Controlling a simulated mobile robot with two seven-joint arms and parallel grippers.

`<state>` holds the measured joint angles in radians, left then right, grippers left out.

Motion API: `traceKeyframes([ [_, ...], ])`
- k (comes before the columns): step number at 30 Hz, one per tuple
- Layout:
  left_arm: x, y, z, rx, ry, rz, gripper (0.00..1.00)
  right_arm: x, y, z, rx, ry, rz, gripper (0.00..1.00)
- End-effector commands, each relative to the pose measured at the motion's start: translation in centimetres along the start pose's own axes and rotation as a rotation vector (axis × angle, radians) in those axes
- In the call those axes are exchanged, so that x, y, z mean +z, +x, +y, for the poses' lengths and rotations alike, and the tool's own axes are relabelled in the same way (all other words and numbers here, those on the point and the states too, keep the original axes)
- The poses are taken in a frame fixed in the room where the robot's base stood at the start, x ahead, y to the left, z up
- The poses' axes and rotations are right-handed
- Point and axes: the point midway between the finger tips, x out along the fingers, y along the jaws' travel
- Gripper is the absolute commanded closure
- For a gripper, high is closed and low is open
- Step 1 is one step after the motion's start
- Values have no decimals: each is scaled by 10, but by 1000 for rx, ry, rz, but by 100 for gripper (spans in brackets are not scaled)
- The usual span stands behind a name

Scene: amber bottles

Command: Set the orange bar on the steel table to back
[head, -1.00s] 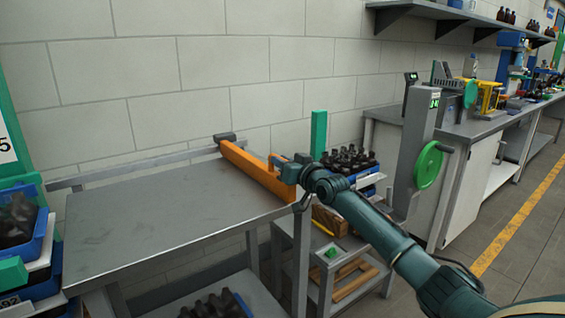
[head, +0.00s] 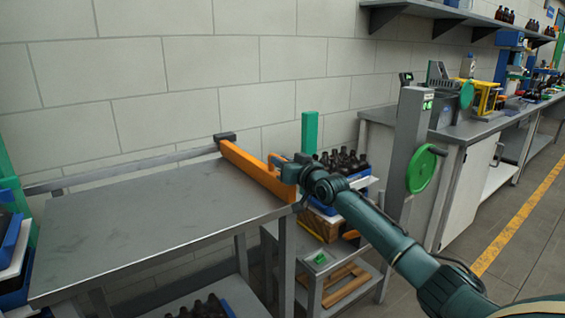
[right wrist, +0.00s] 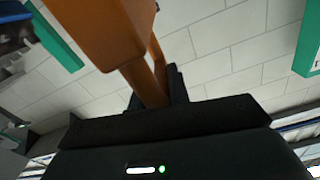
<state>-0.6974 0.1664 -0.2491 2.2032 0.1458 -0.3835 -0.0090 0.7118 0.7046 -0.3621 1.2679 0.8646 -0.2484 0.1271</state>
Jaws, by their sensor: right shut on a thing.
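The orange bar (head: 250,167) lies along the right edge of the steel table (head: 150,215), from a dark grey block at the wall side to the near right corner. My right gripper (head: 281,165) is at the bar's right side, near its front end, and is shut on it. In the right wrist view the orange bar (right wrist: 103,30) looms large above the gripper, with a thinner orange part running down to the jaws; the exact contact is partly hidden. My left gripper is not in view.
A grey rail (head: 120,170) runs along the wall behind the table. To the right stand a cart with dark bottles (head: 343,160), a green post (head: 309,132) and a grey column with a green handwheel (head: 421,170). The tabletop is bare.

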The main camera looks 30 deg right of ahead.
Motion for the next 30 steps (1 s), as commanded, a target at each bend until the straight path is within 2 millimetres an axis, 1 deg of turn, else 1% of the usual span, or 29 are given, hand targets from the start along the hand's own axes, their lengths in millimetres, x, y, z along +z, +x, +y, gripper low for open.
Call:
traceKeyframes([
  [1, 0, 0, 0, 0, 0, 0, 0, -4, -1, 5, 8, 1, 5, 100],
  [2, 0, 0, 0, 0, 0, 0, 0, -4, -1, 5, 8, 1, 5, 100],
  [3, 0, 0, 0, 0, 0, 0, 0, -4, -1, 5, 8, 1, 5, 80],
  [10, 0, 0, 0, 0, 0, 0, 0, -3, 0, 4, 6, -1, 4, 62],
  [17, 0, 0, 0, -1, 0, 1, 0, -2, -1, 2, 4, -1, 2, 62],
  [20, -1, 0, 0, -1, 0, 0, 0, -1, -4, 2, 3, -1, 1, 62],
  [23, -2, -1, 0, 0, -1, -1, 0, -1, -14, 2, 3, -2, 0, 62],
  [26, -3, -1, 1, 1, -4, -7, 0, -1, -29, 2, 3, -4, -1, 62],
  [30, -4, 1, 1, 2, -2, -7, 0, 0, -56, 2, 4, -4, -1, 62],
])
